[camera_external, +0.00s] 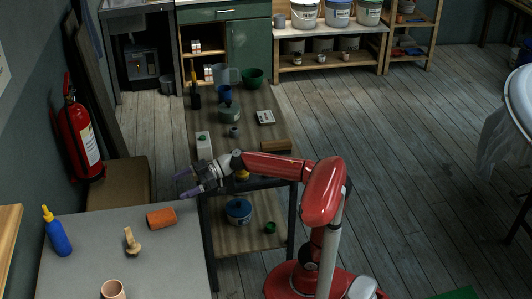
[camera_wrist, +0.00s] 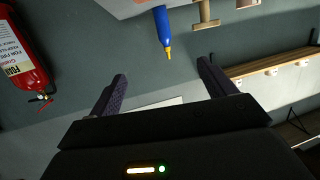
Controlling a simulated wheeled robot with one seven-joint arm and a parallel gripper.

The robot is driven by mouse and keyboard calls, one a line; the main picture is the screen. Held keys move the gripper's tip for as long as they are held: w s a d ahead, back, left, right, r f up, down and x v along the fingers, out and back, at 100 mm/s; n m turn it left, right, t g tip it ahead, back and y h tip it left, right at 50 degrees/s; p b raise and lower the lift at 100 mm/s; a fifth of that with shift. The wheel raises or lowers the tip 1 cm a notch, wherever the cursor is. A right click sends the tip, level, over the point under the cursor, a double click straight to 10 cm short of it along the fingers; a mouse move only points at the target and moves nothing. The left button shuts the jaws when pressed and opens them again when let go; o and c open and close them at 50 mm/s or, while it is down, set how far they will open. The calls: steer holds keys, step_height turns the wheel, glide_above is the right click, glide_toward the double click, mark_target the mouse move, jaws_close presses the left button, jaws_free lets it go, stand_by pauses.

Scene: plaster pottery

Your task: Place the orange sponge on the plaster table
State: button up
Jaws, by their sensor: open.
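The orange sponge (camera_external: 161,218) lies on the grey plaster table (camera_external: 90,268), near its far right edge, in the external view. My gripper (camera_external: 182,186) is open and empty, beyond and slightly right of the sponge, apart from it. Its fingers point left. The wrist view shows my two dark fingers (camera_wrist: 160,85) spread with nothing between them. The sponge is not visible in the wrist view. A strip of the plaster table (camera_wrist: 118,7) shows there at the top.
On the plaster table stand a blue bottle with yellow tip (camera_external: 58,232), a wooden tool (camera_external: 131,243) and a terracotta cup (camera_external: 113,290). A fire extinguisher (camera_external: 80,135) hangs on the left wall. A wooden trolley (camera_external: 240,107) holding pots and tools is behind my arm.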

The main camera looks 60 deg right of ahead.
glide_toward(167, 213)
steer(key=shift+w+a+f, duration=0.6)
steer(key=shift+w+a, duration=0.1)
steer(key=shift+a, duration=0.1)
steer(key=shift+w+a+f, duration=0.15)
steer(key=shift+f, duration=0.1)
steer(key=x, duration=0.2)
steer(key=b+x, duration=0.1)
steer(key=x, duration=0.4)
steer(key=shift+a+r+b, duration=0.2)
steer(key=shift+a+b, duration=0.1)
steer(key=shift+b, duration=0.05)
steer(key=c, duration=1.1)
steer(key=shift+c, duration=0.2)
steer(key=shift+r, duration=0.15)
